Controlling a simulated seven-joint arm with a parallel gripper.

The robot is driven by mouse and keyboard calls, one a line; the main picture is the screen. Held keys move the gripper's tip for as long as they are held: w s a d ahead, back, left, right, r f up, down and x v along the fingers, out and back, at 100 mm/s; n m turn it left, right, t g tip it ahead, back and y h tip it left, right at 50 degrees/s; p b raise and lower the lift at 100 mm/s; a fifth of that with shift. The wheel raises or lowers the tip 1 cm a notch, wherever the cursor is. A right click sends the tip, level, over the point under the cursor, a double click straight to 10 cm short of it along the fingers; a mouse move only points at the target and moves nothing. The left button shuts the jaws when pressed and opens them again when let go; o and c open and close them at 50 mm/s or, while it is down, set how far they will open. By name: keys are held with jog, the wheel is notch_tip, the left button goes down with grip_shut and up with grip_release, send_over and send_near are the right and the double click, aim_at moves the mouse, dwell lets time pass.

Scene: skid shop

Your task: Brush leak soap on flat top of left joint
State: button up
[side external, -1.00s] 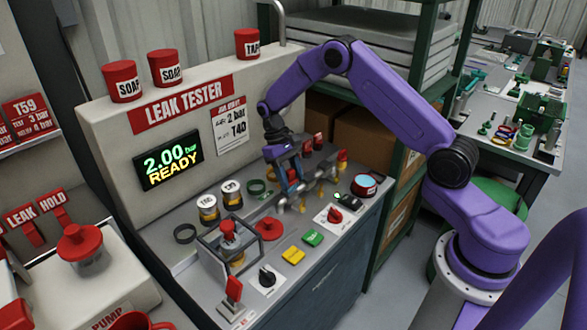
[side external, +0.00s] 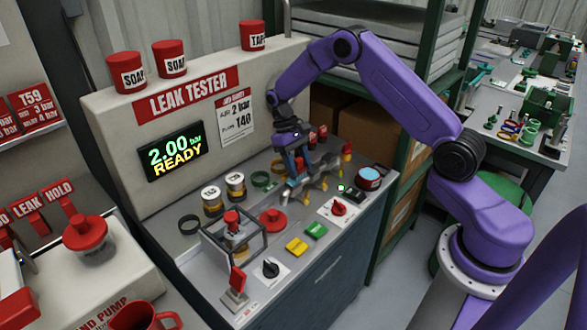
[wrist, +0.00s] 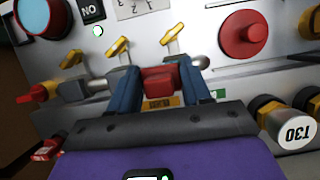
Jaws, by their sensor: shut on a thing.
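The grey pipe assembly (side external: 322,172) with several yellow valve levers lies on the bench top. It also shows in the wrist view (wrist: 95,84) behind my fingers. My gripper (side external: 294,168) is low over the left part of the assembly. In the wrist view my gripper (wrist: 160,85) has its two blue fingers on either side of a red block (wrist: 158,82), likely the brush, and is shut on it. The brush tip and any contact with the joint cannot be made out. A rounded grey end (wrist: 200,61) of the assembly shows beside one finger.
The leak tester panel (side external: 230,72) stands behind, its screen (side external: 176,152) reading 2.00 READY. A red knob (side external: 338,208) and a round button (side external: 370,178) are in front and right.

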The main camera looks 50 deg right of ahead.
jog(key=shift+a+r, duration=0.1)
jog(key=shift+r, duration=3.8)
